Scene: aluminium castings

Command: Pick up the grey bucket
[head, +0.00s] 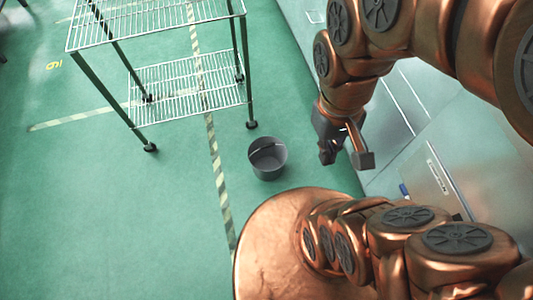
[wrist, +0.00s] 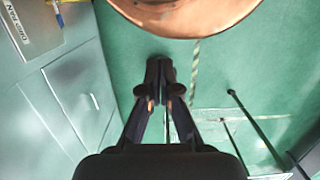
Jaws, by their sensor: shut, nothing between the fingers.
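The grey bucket (head: 268,165) stands upright on the green floor in the middle of the head view, with its thin handle lying across the opening. It looks empty. My gripper (head: 347,157) hangs to the right of the bucket and apart from it. In the wrist view my gripper's fingers (wrist: 160,70) meet at their tips, shut with nothing held.
A wire shelf rack (head: 185,88) on dark legs stands behind and left of the bucket. A striped tape line (head: 217,165) crosses the floor. The left floor is clear.

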